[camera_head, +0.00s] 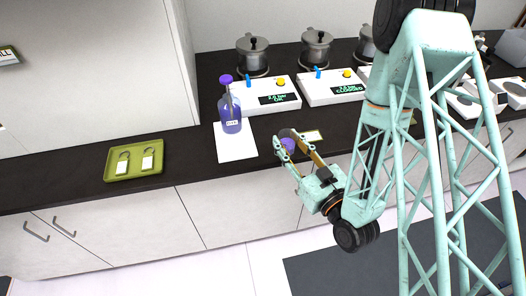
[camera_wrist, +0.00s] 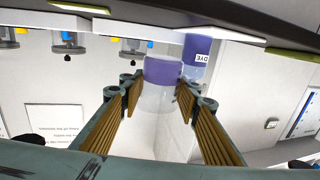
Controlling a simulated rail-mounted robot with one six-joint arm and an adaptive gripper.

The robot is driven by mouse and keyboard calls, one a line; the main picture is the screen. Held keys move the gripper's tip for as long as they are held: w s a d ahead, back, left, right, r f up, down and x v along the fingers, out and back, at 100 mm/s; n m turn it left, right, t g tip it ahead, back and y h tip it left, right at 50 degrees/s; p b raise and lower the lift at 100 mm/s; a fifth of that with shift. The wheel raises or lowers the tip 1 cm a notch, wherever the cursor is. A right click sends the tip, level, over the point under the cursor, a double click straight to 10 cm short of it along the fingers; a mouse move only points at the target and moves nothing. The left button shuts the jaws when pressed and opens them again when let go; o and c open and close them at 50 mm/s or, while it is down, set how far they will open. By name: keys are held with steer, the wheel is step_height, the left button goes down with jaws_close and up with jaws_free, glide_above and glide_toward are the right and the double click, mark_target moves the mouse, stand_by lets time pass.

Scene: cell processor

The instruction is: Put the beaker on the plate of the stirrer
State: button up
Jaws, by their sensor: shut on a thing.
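My gripper (camera_head: 296,152) is shut on a clear beaker with purple liquid (camera_head: 289,146), near the front edge of the dark counter. In the wrist view the beaker (camera_wrist: 163,72) sits between the two fingers of my gripper (camera_wrist: 158,92). My gripper hides part of it in the head view. White units with displays and blue and yellow knobs stand at the back of the counter, a left one (camera_head: 265,96) and a middle one (camera_head: 330,87). Grey pots stand at their rear. I cannot tell for certain which unit is the stirrer.
A purple dye bottle (camera_head: 230,112) stands on a white sheet (camera_head: 236,151) left of my gripper. A green tray (camera_head: 118,175) with two tagged items lies farther left. Dark counter (camera_head: 185,150) between tray and sheet is clear. My arm hides part of the right side.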

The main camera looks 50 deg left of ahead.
steer(key=w+d+r+m+t+h, duration=0.1)
steer(key=w+d+m+t+h, duration=0.15)
steer(key=w+d, duration=0.65)
steer(key=w+d+r+m+t+h+b, duration=0.15)
steer(key=w+d+t, duration=0.35)
steer(key=w, duration=0.7)
steer(key=w+d+r+m+t+h, duration=0.2)
steer(key=w+d+m, duration=0.1)
steer(key=w+d, duration=0.65)
steer(key=w+d+r+m+t+h, duration=0.1)
steer(key=w+d, duration=0.5)
steer(key=d, duration=0.6)
steer(key=w+d+r+m+t+h, duration=0.1)
steer(key=w+d+r+m+h, duration=0.3)
steer(key=d, duration=0.8)
steer(key=w+d+r+m+t+h+b, duration=0.1)
steer(key=w+d+h, duration=0.5)
steer(key=d, duration=0.6)
steer(key=shift+w+d+r+m, duration=0.3)
steer(key=shift+w+r+m, duration=0.5)
steer(key=shift+w+r, duration=0.1)
steer(key=shift+w, duration=0.1)
